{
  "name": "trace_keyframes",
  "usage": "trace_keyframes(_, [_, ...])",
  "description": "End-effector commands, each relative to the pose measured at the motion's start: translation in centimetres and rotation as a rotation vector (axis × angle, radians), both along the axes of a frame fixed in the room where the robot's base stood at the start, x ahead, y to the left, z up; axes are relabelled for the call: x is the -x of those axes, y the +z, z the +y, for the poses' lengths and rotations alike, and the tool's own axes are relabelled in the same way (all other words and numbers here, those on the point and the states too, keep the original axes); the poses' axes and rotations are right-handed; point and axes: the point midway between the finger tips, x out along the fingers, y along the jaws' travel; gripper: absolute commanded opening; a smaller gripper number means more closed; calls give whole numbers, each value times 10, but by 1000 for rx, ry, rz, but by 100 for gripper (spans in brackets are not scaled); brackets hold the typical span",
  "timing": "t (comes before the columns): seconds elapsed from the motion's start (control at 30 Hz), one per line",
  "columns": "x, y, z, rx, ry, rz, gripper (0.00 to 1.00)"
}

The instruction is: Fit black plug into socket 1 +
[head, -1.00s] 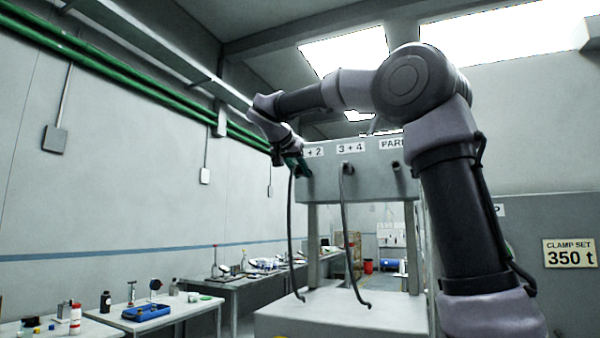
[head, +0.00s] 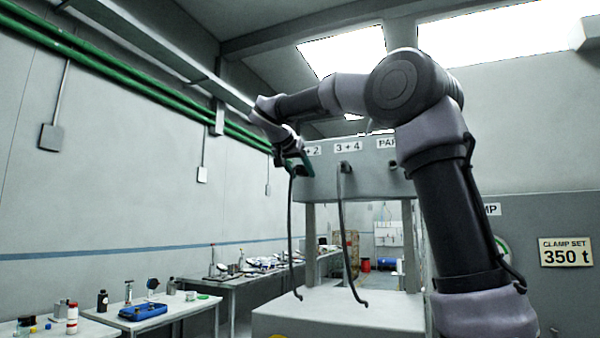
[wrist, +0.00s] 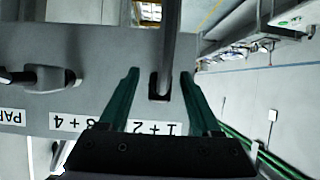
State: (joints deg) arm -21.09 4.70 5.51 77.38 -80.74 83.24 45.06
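The grey panel (head: 325,182) carries the labels "1 + 2" (wrist: 155,128), "3 + 4" (head: 348,147) and "PARK". My gripper (wrist: 160,72) is open at the "1 + 2" position, its green fingers apart. Between them in the wrist view a grey cable (wrist: 170,35) leads to a dark end (wrist: 160,86) at the panel, with gaps to both fingers. In the head view this cable (head: 290,235) hangs below my gripper (head: 297,166). Another plug (wrist: 52,78) sits at "3 + 4". I cannot tell which is the black plug; socket 1 itself is not clearly visible.
A second cable (head: 345,250) hangs from "3 + 4" in front of the machine's pale base (head: 335,312). Benches with tools, including a blue case (head: 143,311), stand to the left. Green pipes (head: 130,80) run along the left wall.

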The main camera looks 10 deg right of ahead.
Motion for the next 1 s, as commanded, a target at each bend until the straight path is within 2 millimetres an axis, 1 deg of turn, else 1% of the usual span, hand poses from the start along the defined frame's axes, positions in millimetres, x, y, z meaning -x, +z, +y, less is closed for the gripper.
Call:
trace_keyframes(0.27, [1,0,0,0,0,0,64])
trace_keyframes(0.37, [5,3,4,0,2,-1,64])
trace_keyframes(0.47, [14,10,12,-2,4,-1,64])
trace_keyframes(0.8, [62,41,46,-2,3,-2,64])
trace_keyframes(1.0, [75,49,56,0,1,0,64])
